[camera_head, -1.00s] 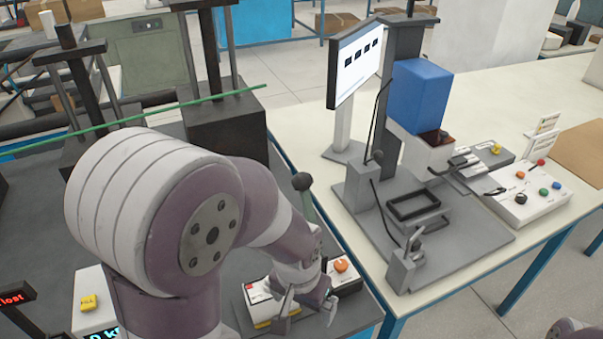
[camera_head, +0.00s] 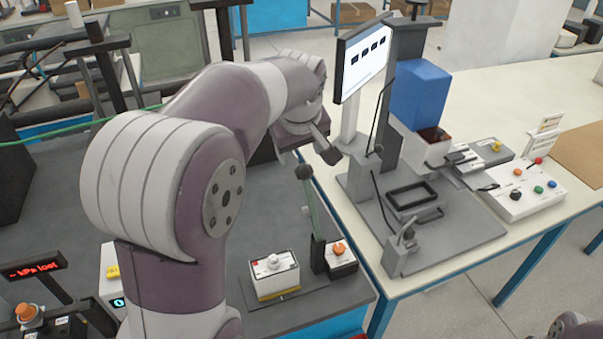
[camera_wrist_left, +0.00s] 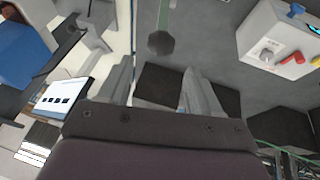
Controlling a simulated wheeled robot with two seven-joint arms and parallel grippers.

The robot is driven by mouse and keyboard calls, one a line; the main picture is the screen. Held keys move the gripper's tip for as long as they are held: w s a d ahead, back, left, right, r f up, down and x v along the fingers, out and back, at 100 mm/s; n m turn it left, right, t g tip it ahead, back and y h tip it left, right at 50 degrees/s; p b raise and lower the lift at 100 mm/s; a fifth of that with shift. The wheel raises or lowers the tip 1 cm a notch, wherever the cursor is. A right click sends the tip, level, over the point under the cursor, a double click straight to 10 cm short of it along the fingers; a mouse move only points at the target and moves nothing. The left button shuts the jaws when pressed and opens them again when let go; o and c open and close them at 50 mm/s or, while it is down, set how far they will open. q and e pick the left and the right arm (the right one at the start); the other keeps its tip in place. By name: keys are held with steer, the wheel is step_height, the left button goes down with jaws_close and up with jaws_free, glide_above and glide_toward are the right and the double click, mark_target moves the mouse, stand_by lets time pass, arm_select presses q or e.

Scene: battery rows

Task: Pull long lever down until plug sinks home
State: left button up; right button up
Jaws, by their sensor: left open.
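The long green lever (camera_head: 311,210) stands nearly upright at the right edge of the grey bench, with a dark ball knob (camera_head: 304,173) on top. My left gripper (camera_head: 316,148) is open and empty, above the knob and apart from it in the head view. In the wrist view the knob (camera_wrist_left: 160,42) lies beyond the gap between the open fingers (camera_wrist_left: 160,84). The lever's foot is beside a small box with an orange button (camera_head: 339,255). I cannot make out which part is the plug. My right gripper is not in view.
A white box with a round knob (camera_head: 274,272) stands left of the lever. On the cream table (camera_head: 475,278) are a screen (camera_head: 363,58), a grey fixture with a blue block (camera_head: 420,93) and a button panel (camera_head: 523,196). A thin green line (camera_head: 60,132) crosses the back left.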

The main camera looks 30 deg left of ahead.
mark_target(304, 168)
arm_select(q)
steer(key=f, duration=0.1)
steer(key=f+p, duration=0.1)
steer(key=f, duration=0.1)
steer(key=shift+w+d+f, duration=0.15)
steer(key=shift+d+f, duration=0.15)
steer(key=shift+d, duration=0.1)
steer(key=shift+w+a+f, duration=0.35)
steer(key=shift+w+f, duration=0.05)
steer(key=shift+f, duration=0.15)
steer(key=shift+w+a+f, duration=0.3)
steer(key=shift+w+f, duration=0.05)
steer(key=shift+f, duration=0.15)
steer(key=shift+d, duration=0.1)
steer(key=shift+c, duration=0.3)
steer(key=shift+s+d+r, duration=0.15)
steer(key=shift+s, duration=0.05)
steer(key=c, duration=0.6)
jaws_close()
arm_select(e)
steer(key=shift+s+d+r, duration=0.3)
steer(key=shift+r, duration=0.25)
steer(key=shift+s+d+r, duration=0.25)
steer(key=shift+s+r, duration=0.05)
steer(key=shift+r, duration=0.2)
